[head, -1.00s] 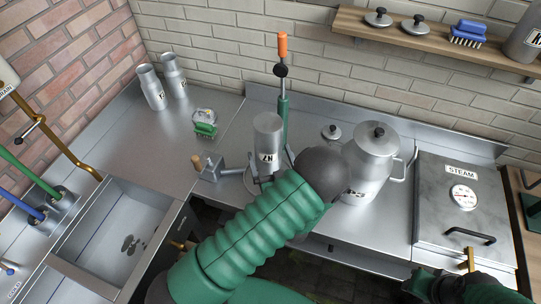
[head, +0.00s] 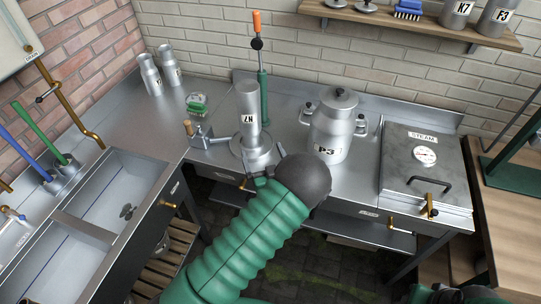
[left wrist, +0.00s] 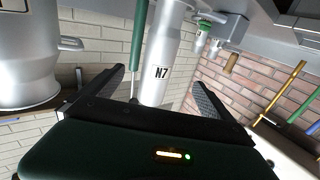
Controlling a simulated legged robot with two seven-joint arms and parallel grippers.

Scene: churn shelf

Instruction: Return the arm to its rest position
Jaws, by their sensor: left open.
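My left arm (head: 235,245) is green with a dark wrist and reaches in from the bottom of the head view. My left gripper (head: 258,180) is at the counter's front edge, just in front of the metal cylinder labelled N7 (head: 248,100). In the left wrist view its two dark fingers (left wrist: 155,95) are spread apart with nothing held. The N7 cylinder (left wrist: 165,50) shows beyond and between them, upside down. It stands upside down on a round base beside a green post with an orange handle (head: 262,80). Part of my right arm (head: 450,293) shows at the bottom right; its gripper is out of view.
A large can labelled P3 (head: 335,125) stands right of the N7 cylinder. A steam box (head: 425,165) is further right. A wooden shelf (head: 400,22) hangs above.

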